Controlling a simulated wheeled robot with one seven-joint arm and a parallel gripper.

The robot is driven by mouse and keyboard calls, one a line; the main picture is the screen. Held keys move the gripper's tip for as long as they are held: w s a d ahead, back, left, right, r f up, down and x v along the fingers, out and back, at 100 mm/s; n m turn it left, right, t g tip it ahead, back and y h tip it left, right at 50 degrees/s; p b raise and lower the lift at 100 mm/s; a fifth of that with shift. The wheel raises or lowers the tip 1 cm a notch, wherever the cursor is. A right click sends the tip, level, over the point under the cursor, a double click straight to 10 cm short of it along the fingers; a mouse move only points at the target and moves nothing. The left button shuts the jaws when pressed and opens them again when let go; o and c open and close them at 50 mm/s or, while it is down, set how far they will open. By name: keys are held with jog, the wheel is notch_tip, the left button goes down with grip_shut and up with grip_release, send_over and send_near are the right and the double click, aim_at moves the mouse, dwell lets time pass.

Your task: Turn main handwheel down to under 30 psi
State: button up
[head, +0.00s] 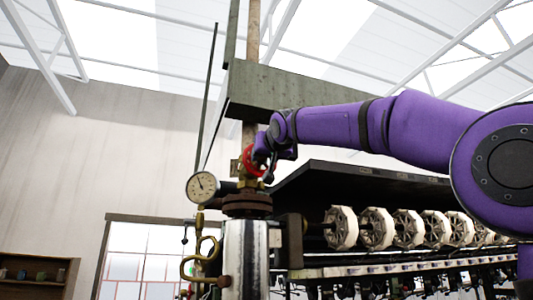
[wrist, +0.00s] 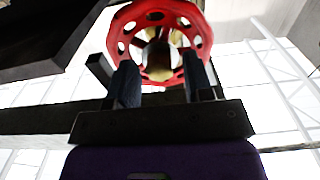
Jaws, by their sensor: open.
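The main handwheel is a red wheel with round holes (wrist: 116,32); it fills the upper middle of the wrist view. In the head view the handwheel (head: 249,162) sits on the valve above the vertical pipe, partly hidden by my gripper (head: 268,150). In the wrist view my gripper (wrist: 160,72) is open, its two dark fingers apart and overlapping the lower part of the wheel, with the brass hub between them. I cannot tell whether the fingers touch the wheel. A round white pressure gauge (head: 201,187) stands left of the valve; its needle points up and left, its numbers unreadable.
A coiled brass tube (head: 188,262) hangs below the gauge. A rusty flange (head: 247,204) tops the pale pipe (head: 245,262). A dark beam (head: 300,88) runs behind my arm. Several reels (head: 376,229) line the machine at right. Open air lies left of the gauge.

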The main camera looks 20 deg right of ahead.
jog(key=c, duration=0.8)
jog(key=m, duration=2.8)
jog(key=shift+f+m, duration=0.1)
jog(key=shift+m, duration=0.3)
jog(key=o, duration=0.8)
jog(key=c, duration=0.8)
jog(key=o, duration=0.8)
